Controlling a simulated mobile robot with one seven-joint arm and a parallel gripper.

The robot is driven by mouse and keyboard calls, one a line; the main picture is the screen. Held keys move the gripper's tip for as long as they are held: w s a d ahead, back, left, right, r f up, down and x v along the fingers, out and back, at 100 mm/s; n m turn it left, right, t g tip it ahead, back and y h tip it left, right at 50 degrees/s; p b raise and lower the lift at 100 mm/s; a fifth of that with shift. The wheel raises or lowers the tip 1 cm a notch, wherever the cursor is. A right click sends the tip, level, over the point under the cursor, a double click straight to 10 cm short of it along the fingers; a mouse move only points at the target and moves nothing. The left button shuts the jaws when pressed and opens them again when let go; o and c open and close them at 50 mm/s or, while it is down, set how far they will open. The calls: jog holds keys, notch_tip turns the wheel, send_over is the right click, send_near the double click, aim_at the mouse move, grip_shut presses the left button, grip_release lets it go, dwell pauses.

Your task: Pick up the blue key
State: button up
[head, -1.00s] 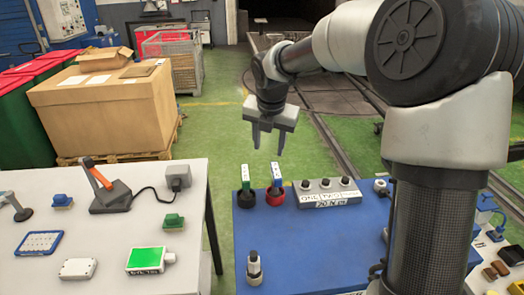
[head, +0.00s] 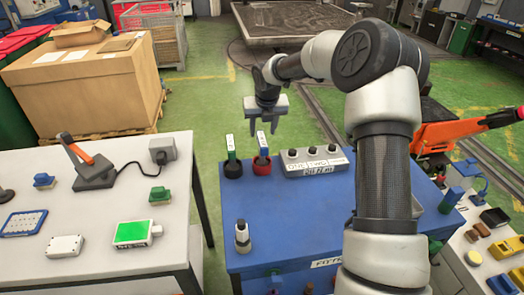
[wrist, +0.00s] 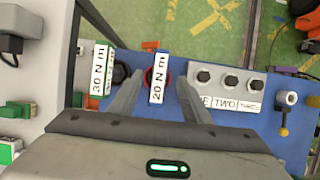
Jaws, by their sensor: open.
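The blue key (head: 263,149) stands upright in a red round base on the blue table (head: 285,225), with a white tag that reads 20 N m in the wrist view (wrist: 158,77). My gripper (head: 263,129) is open and empty, pointing down at the top of this key. In the wrist view the tag shows between the two fingers; I cannot tell whether the fingertips are level with it. A green key (head: 230,149) stands to the left in a dark base; its tag reads 30 N m in the wrist view (wrist: 98,72).
A grey box with three knobs (head: 314,164) sits just right of the blue key. A small black-topped device (head: 242,237) stands nearer on the blue table. A white table (head: 110,255) with several devices is at left. The table's middle is clear.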

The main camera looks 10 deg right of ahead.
aim_at(262, 139)
jog(key=x, duration=0.3)
jog(key=s+x, duration=0.1)
jog(key=x, duration=0.1)
jog(key=shift+w+f, duration=0.2)
jog(key=shift+f, duration=0.35)
jog(key=shift+r, duration=0.1)
grip_shut()
